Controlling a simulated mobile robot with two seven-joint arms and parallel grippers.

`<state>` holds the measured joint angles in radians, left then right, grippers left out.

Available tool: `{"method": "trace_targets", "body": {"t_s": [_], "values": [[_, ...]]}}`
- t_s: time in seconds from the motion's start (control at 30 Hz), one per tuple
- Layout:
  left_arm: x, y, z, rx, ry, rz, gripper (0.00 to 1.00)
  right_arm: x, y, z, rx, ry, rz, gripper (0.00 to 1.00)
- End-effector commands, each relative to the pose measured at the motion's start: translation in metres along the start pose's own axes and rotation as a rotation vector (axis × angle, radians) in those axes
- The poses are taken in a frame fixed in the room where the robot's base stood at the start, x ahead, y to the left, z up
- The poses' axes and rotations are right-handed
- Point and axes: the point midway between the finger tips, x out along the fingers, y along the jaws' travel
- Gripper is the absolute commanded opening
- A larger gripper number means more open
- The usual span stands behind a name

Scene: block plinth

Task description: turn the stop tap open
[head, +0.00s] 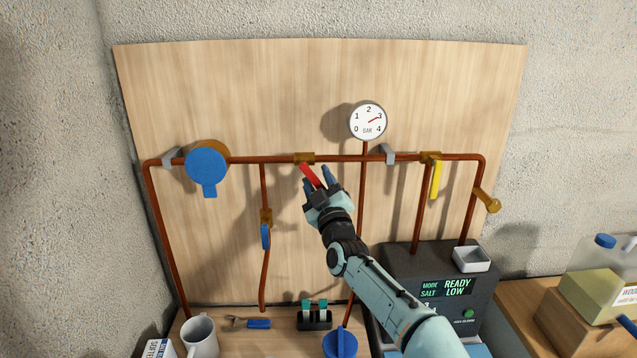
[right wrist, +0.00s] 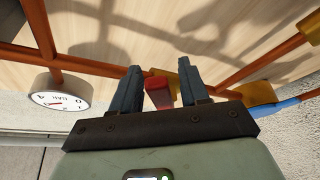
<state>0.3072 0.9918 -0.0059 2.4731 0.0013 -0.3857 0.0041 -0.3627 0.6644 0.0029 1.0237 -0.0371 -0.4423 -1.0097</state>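A tap with a red lever (head: 310,175) sits on a brass body (head: 304,158) in the horizontal copper pipe. The lever slants down to the right from the body. My right gripper (head: 322,179) is at the lever's lower end, its fingers pointing up at the board. In the right wrist view the red lever (right wrist: 158,92) stands between the two open fingers (right wrist: 160,88), with a gap on each side. The fingers hide part of the lever's end in the head view. My left gripper is in neither view.
Nearby are a pressure gauge (head: 367,122) reading near 3, a large blue handle (head: 207,165), a small blue lever (head: 265,236) and a yellow lever (head: 436,180). A dark grey unit (head: 440,262) stands below right. A mug (head: 200,338) and tools stand on the bench.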

Motion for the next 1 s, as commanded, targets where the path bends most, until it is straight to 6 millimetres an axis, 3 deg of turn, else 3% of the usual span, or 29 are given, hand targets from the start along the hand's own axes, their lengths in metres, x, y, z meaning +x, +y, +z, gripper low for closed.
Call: {"method": "trace_targets", "body": {"t_s": [0.27,0.63,0.8,1.0], "values": [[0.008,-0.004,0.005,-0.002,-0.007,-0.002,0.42,-0.008,-0.002,0.002,0.0,-0.002,-0.002,0.45],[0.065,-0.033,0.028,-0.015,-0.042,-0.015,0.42,-0.084,-0.004,0.005,0.001,-0.002,-0.003,0.45],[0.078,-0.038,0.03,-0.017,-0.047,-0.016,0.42,-0.114,-0.002,0.003,0.001,-0.002,-0.002,0.45],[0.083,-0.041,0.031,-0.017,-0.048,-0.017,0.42,-0.131,-0.001,0.001,0.001,0.0,-0.001,0.45]]}}
